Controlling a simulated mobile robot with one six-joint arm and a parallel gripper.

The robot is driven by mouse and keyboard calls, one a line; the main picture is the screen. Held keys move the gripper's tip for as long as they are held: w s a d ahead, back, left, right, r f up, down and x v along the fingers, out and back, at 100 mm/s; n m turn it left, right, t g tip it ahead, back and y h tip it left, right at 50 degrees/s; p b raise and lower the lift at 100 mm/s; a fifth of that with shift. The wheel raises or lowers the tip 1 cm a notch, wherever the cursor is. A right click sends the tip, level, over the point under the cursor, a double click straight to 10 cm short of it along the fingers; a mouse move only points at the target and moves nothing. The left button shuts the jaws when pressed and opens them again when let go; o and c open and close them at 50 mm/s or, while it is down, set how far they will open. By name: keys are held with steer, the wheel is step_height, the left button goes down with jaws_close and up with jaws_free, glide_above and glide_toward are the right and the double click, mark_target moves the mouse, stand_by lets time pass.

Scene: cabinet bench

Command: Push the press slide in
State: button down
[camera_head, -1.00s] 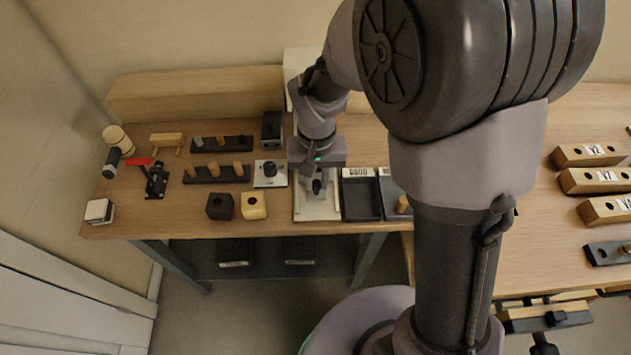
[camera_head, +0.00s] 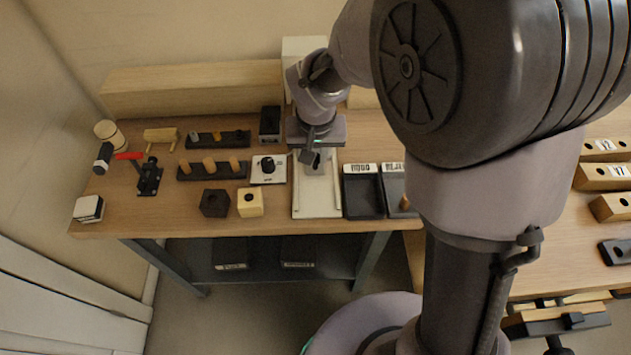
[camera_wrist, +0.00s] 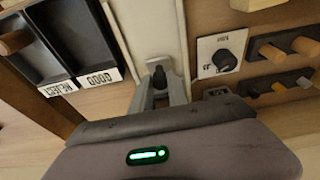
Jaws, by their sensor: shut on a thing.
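The press has a pale base (camera_head: 318,198) with two rails, reaching toward the bench's front edge in the head view. Its rails (camera_wrist: 149,25) also show in the wrist view. My gripper (camera_head: 314,157) is over the back part of this track, close to the press's pale upright body (camera_head: 303,46), which my arm partly hides. In the wrist view my gripper (camera_wrist: 160,88) is shut on the slide's black knob (camera_wrist: 158,76). The front of the track is bare. Most of the slide itself is hidden under my gripper.
Good and reject trays (camera_head: 362,192) stand right beside the track. A panel with a black dial (camera_head: 268,168) and peg racks (camera_head: 212,168) stand to its left. Dark and pale blocks (camera_head: 250,203) sit near the front edge. A long wooden box (camera_head: 190,92) lines the back.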

steer(key=shift+w+t, duration=0.4)
steer(key=shift+w, duration=0.35)
steer(key=shift+w+t, duration=0.5)
steer(key=shift+w, duration=0.05)
steer(key=shift+w+r, duration=0.2)
steer(key=shift+w, duration=0.05)
steer(key=c, duration=1.3)
jaws_free()
steer(key=shift+w+f, duration=0.1)
steer(key=shift+s+p+v, duration=0.1)
steer(key=shift+p+v, duration=0.8)
steer(key=shift+v, duration=0.85)
steer(key=shift+s+p+v, duration=0.15)
steer(key=shift+p+v, duration=0.7)
steer(key=shift+v, duration=0.9)
